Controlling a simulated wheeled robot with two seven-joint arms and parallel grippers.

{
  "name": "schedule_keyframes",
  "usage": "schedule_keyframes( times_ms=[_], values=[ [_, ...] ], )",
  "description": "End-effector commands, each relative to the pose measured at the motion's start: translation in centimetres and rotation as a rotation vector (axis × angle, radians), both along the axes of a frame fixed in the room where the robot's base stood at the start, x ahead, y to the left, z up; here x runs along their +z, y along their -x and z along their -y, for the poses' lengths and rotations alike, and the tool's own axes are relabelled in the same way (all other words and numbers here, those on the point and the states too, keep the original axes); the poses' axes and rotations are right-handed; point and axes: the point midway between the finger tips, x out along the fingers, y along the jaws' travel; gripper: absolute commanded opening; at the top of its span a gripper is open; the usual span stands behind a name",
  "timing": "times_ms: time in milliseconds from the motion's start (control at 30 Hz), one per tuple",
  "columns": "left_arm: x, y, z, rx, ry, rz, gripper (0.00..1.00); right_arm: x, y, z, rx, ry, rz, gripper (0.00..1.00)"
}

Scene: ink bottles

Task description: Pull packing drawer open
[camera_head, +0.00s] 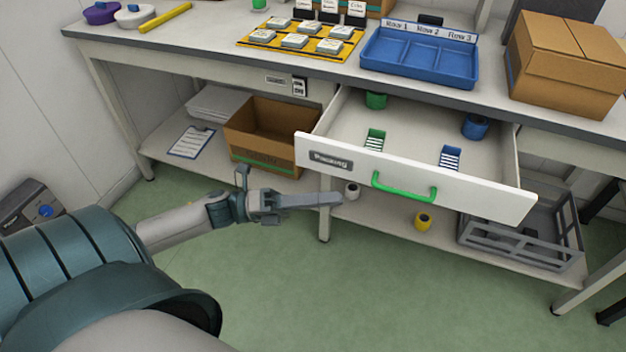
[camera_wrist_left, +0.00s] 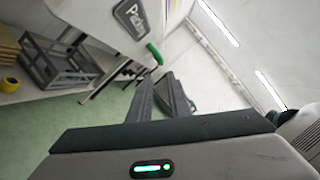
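The white packing drawer (camera_head: 430,180) is pulled out from under the workbench, its inside showing. Its front has a "Packing" label (camera_head: 331,160) and a green handle (camera_head: 405,193). In the left wrist view the label (camera_wrist_left: 131,18) and one end of the handle (camera_wrist_left: 154,54) show just beyond my fingertips. My left gripper (camera_head: 338,199) is left of the handle, below the label, apart from the handle in the head view. Its two fingers (camera_wrist_left: 161,82) stand apart with nothing between them. My right gripper is not in view.
The drawer holds green and blue items (camera_head: 374,140). On the lower shelf are a cardboard box (camera_head: 268,118), a yellow roll (camera_head: 423,222) and a grey crate (camera_head: 530,255). A blue tray (camera_head: 372,63) and a carton (camera_head: 560,85) stand on the bench. The green floor ahead is clear.

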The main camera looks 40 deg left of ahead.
Motion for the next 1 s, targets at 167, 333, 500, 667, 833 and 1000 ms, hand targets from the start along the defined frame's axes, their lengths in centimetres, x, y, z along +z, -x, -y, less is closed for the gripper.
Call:
schedule_keyframes(
  times_ms=[167, 333, 500, 667, 833, 1000],
  values=[
    [-0.5, 1.1, -1.6, 0.001, 0.001, -0.002, 0.17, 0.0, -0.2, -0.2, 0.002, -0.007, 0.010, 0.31],
    [-0.6, 1.5, -2.1, 0.001, 0.001, -0.001, 0.17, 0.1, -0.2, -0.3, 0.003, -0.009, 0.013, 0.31],
    [-0.5, 1.5, -2.2, 0.000, 0.000, 0.000, 0.17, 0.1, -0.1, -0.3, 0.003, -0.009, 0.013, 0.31],
    [-0.6, 1.5, -2.2, 0.000, 0.000, 0.000, 0.17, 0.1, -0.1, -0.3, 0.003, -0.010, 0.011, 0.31],
    [-0.6, 1.5, -2.2, 0.000, 0.000, 0.000, 0.17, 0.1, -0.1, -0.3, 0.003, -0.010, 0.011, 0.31],
    [-0.7, 1.4, -2.1, 0.010, 0.012, -0.013, 0.17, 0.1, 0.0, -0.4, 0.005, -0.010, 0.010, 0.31]
  ],
)
